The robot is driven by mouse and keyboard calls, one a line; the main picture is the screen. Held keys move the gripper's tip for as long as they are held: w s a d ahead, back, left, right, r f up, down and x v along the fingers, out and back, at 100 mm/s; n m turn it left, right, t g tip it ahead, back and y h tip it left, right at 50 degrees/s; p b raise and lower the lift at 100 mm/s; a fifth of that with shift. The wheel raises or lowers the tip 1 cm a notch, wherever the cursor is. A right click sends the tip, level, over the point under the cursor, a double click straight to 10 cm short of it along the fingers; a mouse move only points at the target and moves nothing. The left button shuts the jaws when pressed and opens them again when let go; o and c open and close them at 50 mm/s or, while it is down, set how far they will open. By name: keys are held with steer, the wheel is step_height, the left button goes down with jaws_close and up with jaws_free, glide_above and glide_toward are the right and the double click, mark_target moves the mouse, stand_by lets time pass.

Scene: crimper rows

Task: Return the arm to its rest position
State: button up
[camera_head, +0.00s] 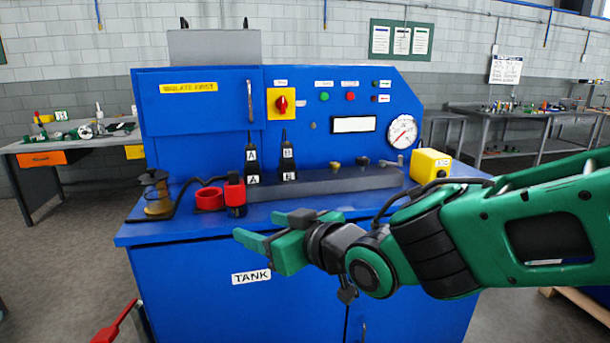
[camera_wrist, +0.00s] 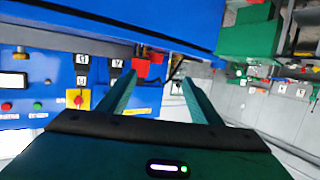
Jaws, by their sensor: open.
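My gripper (camera_head: 256,241) is green and hangs in front of the blue bench's front edge in the head view, pointing left. Its two fingers are apart, with nothing visible between them. My green arm reaches in from the right edge of the head view. In the wrist view my gripper's fingers (camera_wrist: 160,92) spread apart, with the bench and the room behind them. The blue bench (camera_head: 230,305) carries a "TANK" label on its front, just below my gripper.
On the bench stand a red cup (camera_head: 209,199), a red-topped item (camera_head: 235,196), black labelled items (camera_head: 288,163), a brass item (camera_head: 157,196) and a yellow box (camera_head: 430,165) near my arm. A red handle (camera_head: 118,322) rises at lower left. Grey tables stand at both sides.

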steer(key=d+f+m+g+h, duration=0.1)
steer(key=d+f+m+h, duration=0.15)
steer(key=d, duration=0.85)
steer(key=d+f+m+g+h, duration=0.15)
steer(key=d+f+h, duration=0.25)
steer(key=d, duration=0.7)
steer(key=d+f+m+g+h, duration=0.1)
steer(key=d+f+m+h, duration=0.2)
steer(key=d, duration=0.7)
steer(key=s+d+f+m+g, duration=0.2)
steer(key=s+d+m+g, duration=0.1)
steer(key=s+d, duration=0.5)
steer(key=s+d+f+m+g, duration=0.2)
steer(key=s+d+m+g, duration=0.2)
steer(key=s+d, duration=0.4)
steer(key=s+m, duration=0.1)
steer(key=s, duration=0.5)
steer(key=shift+f, duration=0.2)
steer(key=shift+h, duration=0.25)
